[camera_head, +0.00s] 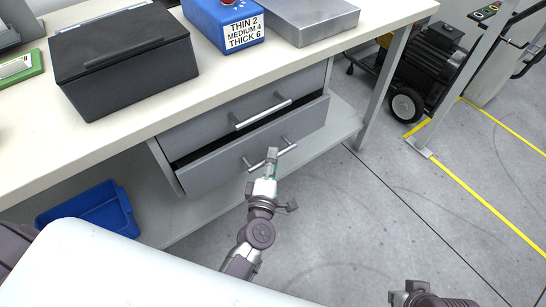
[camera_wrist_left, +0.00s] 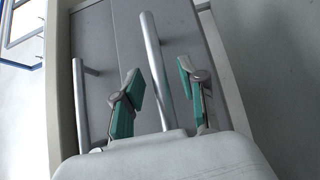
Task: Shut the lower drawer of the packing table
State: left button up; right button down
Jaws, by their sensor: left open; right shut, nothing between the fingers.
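The lower drawer (camera_head: 216,172) of the packing table is grey and stands out a little, with a dark gap above its front. Its bar handle (camera_head: 288,149) is partly covered by my left gripper (camera_head: 271,158) in the head view. In the left wrist view, my left gripper (camera_wrist_left: 158,85) is open, its green-padded fingers on either side of a bar handle (camera_wrist_left: 152,50). I cannot tell whether they touch it. My right gripper (camera_head: 415,293) is at the bottom right of the head view, shut and empty, away from the drawer.
The upper drawer (camera_head: 205,130) with its handle (camera_head: 263,113) sits just above. The tabletop (camera_head: 160,124) carries a black case (camera_head: 125,60), a blue box (camera_head: 225,22) and a metal box (camera_head: 312,15). A blue bin (camera_head: 88,208) is below left.

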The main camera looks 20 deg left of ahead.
pick_arm(q)
jog(key=shift+w, duration=0.65)
grip_shut()
